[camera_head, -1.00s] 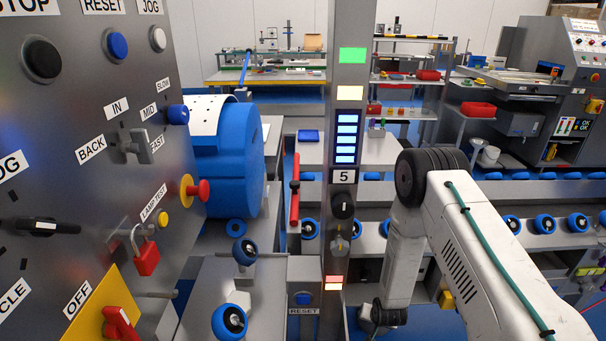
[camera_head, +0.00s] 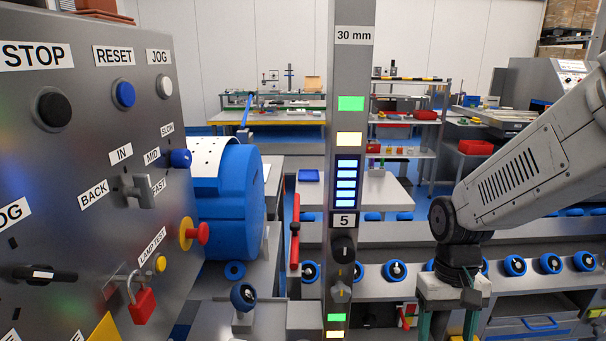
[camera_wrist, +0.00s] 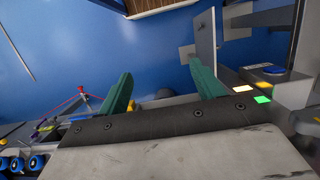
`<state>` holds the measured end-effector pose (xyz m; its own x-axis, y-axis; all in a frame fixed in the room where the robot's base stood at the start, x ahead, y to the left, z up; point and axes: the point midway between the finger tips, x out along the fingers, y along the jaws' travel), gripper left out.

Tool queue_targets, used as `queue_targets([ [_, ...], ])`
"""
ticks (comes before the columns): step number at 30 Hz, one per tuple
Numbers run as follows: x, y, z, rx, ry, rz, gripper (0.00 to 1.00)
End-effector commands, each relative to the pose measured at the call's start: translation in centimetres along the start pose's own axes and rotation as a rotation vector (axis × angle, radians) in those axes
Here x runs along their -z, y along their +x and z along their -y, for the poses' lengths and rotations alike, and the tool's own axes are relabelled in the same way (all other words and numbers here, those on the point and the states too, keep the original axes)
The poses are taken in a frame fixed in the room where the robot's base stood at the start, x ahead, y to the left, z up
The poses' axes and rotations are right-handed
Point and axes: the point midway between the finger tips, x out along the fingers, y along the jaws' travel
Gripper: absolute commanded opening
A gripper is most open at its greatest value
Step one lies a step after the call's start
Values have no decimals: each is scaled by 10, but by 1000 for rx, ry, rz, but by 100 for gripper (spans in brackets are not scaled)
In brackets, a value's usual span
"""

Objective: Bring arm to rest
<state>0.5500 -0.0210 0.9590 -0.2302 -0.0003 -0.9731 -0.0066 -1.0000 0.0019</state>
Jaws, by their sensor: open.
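My gripper (camera_head: 447,326) hangs below my arm at the lower right of the head view, over the area in front of the roller line. In the wrist view my gripper (camera_wrist: 160,72) shows two green fingers spread wide apart with nothing between them. The blue floor shows beyond the fingers. In the head view the fingertips are cut off by the bottom edge.
A grey control panel (camera_head: 75,130) fills the left. A grey post (camera_head: 347,110) with lit lamps stands in the middle. A blue drum (camera_head: 232,205) sits behind the panel. A conveyor with blue-rimmed rollers (camera_head: 515,265) runs behind my gripper. Shelves (camera_head: 410,152) stand farther back.

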Motion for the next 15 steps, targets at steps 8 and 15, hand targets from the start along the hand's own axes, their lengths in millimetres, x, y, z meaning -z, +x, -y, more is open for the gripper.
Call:
queue_targets([
  [8, -97, -57, -7, -4, -23, -37, 67],
  [15, -143, -86, -11, -3, -14, -209, 67],
])
